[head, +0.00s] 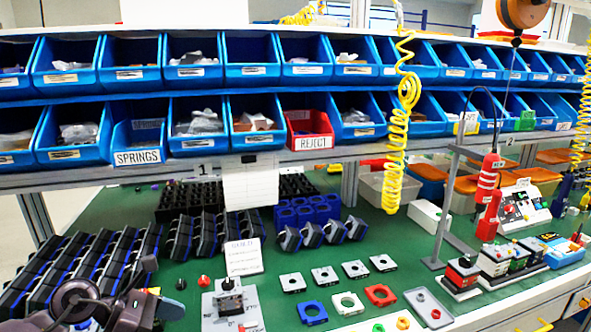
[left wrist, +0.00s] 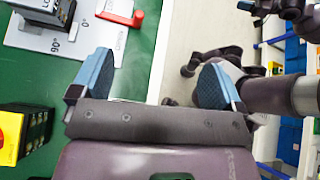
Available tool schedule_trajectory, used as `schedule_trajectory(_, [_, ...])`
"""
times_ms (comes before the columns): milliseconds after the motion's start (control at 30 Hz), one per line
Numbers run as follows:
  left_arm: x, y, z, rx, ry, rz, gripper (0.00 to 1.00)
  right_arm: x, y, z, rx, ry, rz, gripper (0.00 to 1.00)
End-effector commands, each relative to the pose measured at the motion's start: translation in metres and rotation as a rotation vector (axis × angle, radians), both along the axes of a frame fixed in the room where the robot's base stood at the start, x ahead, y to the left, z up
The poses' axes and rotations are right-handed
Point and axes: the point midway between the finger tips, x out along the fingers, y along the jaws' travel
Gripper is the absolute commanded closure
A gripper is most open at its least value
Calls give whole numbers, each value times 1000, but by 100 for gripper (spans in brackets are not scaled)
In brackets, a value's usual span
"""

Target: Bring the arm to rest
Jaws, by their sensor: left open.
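The rotary switch (head: 228,298) stands on a grey plate (head: 212,312) at the front of the green bench, bottom centre of the head view. In the left wrist view the switch (left wrist: 45,10) is cut off at the top left, with "0°" and "90°" printed on its plate (left wrist: 75,38) and a red handle (left wrist: 122,18) beside it. My left gripper (left wrist: 156,78) is open, with nothing between its blue fingers, and is apart from the switch. In the head view my left arm shows at the lower left; its fingertips are not clear there. My right gripper is not clearly seen.
Black and blue parts (head: 85,262) in rows fill the bench's left side. Small plates, coloured frames and a grey tray (head: 428,308) lie right of the switch. Blue bins (head: 140,140) line the shelves behind. The left wrist view shows the bench edge and floor (left wrist: 172,50).

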Motion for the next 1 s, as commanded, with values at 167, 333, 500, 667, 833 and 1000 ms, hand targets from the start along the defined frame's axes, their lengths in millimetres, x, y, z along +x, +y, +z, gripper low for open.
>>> schedule_trajectory(167, [-22, -24, -4, -323, 149, 132, 7, 4, 3, 4, 8, -12, -5, 57])
schedule_trajectory(333, [-40, -33, -4, -723, 378, 346, 7, 3, 3, 6, 12, -14, -10, 57])
schedule_trajectory(500, [-55, -14, -19, -1175, 694, 655, 7, 1, 3, 7, 12, -12, -11, 57])
schedule_trajectory(667, [-77, 19, -59, -1575, 1018, 989, 7, -1, 1, 9, 9, -11, -11, 57])
schedule_trajectory(833, [-124, 48, -123, -1961, 1376, 1373, 7, -4, -1, 8, 3, -5, -9, 57])
schedule_trajectory(1000, [-184, 55, -181, 2049, -1537, -1562, 7, -8, -3, 6, -1, 4, -8, 57])
